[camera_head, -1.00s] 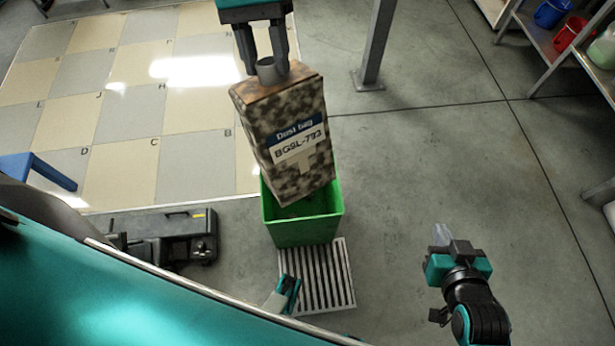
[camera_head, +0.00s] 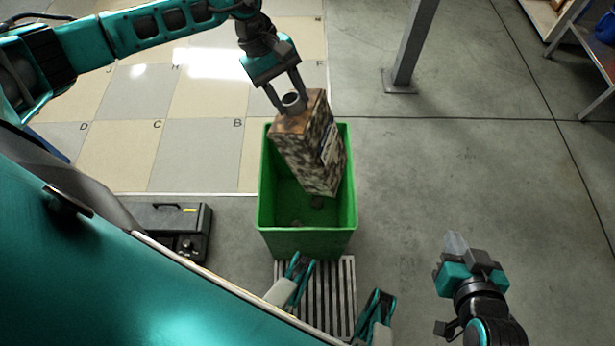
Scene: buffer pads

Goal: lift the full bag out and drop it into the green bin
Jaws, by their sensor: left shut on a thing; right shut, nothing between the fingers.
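The full dust bag (camera_head: 311,148) is a tall box with a mottled brown and grey pattern and a label on its right side. My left gripper (camera_head: 291,102) is shut on the grey collar at its top. The bag hangs tilted, its lower end inside the opening of the green bin (camera_head: 307,242) and its top near the far rim. Whether it touches the bin wall or floor I cannot tell. Small dark bits show on the bin floor. My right gripper (camera_head: 456,245) is shut and empty, well to the right of the bin.
The bin stands by a slatted floor grate (camera_head: 340,290). A black case (camera_head: 175,230) lies to its left. A grey post (camera_head: 408,50) stands behind to the right, and shelving (camera_head: 590,60) is at the far right. The concrete floor right of the bin is clear.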

